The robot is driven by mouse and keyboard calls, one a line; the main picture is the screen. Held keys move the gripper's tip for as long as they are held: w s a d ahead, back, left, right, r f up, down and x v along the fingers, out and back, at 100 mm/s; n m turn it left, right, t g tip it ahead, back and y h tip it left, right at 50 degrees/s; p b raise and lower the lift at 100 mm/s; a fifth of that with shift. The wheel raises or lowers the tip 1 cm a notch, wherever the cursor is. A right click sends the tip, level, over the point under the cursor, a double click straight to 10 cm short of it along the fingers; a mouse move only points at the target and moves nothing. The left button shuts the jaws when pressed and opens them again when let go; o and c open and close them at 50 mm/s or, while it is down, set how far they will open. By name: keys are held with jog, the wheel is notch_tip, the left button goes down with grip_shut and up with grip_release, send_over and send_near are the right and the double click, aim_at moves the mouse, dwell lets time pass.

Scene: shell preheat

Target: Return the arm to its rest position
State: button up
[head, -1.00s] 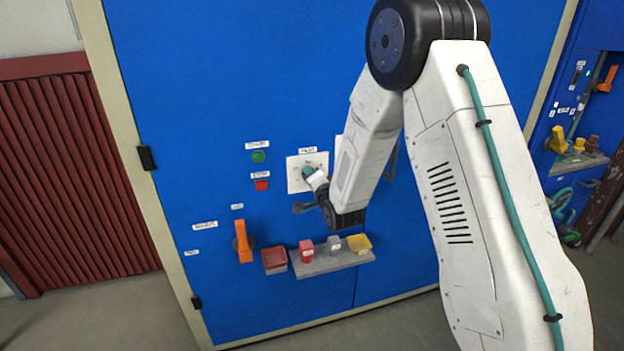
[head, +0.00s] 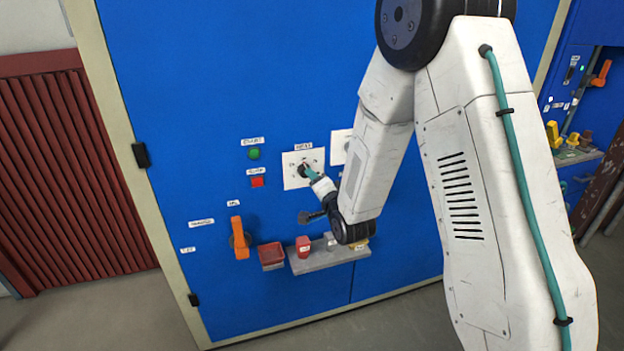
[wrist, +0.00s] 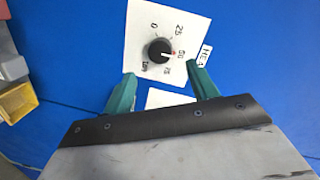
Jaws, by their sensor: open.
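My gripper (wrist: 161,88) is open in the wrist view, with its two teal fingers apart and nothing between them. A black dial knob (wrist: 159,51) on a white plate (wrist: 140,21) lies just beyond the fingertips, apart from them. The plate carries numbers, and the knob's red mark points toward the right side of the scale. In the head view my gripper (head: 309,172) is small, in front of the dial plate (head: 290,182), and partly covers the knob. My white arm reaches in from the right side.
The blue panel (head: 220,80) has a green button (head: 254,154), a red button (head: 257,182) and an orange lever (head: 239,237). Below the dial a grey shelf (head: 318,262) holds small coloured blocks, close under my wrist. A red bin (head: 271,254) stands beside it.

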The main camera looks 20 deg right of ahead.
jog(key=shift+s, duration=0.45)
notch_tip(320, 180, down, 7)
jog(key=s+n+g, duration=0.2)
jog(key=n+g, duration=0.1)
jog(key=g, duration=0.1)
jog(key=s+d+n+g, duration=0.1)
jog(key=s+n+g, duration=0.2)
jog(key=s+g, duration=0.4)
jog(key=s+r+n+g, duration=0.1)
jog(key=s+r+n, duration=0.1)
jog(key=s+r, duration=0.5)
jog(key=s+r+n+g, duration=0.2)
jog(key=s+r, duration=0.6)
jog(key=s, duration=0.6)
jog(key=s+d+r+n+g, duration=0.1)
jog(key=s+r+n, duration=0.1)
jog(key=s+r, duration=0.6)
jog(key=shift+s+g+h, duration=0.3)
jog(key=shift+s+h, duration=0.1)
jog(key=shift+s, duration=1.1)
jog(key=shift+d, duration=0.1)
